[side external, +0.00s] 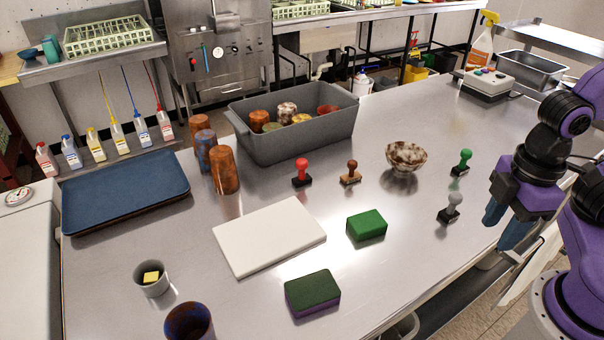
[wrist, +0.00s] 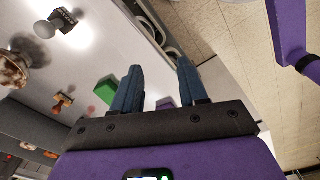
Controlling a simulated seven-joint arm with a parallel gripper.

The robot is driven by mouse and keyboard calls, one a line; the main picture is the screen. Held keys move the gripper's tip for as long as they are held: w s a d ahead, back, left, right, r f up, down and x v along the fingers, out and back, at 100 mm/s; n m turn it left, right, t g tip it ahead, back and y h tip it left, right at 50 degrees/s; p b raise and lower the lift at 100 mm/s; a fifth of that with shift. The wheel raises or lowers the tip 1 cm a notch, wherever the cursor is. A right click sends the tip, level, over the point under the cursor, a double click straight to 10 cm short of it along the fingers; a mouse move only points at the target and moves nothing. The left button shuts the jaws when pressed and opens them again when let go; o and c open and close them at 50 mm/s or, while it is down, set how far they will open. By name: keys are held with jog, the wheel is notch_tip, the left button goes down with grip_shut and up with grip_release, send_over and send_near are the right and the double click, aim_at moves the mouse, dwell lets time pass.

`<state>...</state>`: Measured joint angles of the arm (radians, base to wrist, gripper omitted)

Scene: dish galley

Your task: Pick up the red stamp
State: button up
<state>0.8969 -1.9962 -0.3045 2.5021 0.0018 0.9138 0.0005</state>
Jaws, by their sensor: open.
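The red stamp (side external: 302,172) stands upright on the steel table in the side view, with a red knob handle on a dark base. It is just in front of the grey bin and behind the white board. My gripper (side external: 507,228) is at the table's right edge, far to the right of the red stamp, with its blue fingers pointing down. In the wrist view my gripper (wrist: 158,82) shows two blue fingers apart with nothing between them. I cannot make out the red stamp in the wrist view.
A brown stamp (side external: 350,172), a patterned bowl (side external: 406,157), a green stamp (side external: 461,162) and a grey stamp (side external: 450,208) stand to its right. The grey bin (side external: 292,145) is behind. A white board (side external: 268,238) and green sponge (side external: 366,225) lie in front; brown cups (side external: 224,172) stand left.

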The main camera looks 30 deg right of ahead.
dwell(0.4)
jog(key=shift+o, duration=0.9)
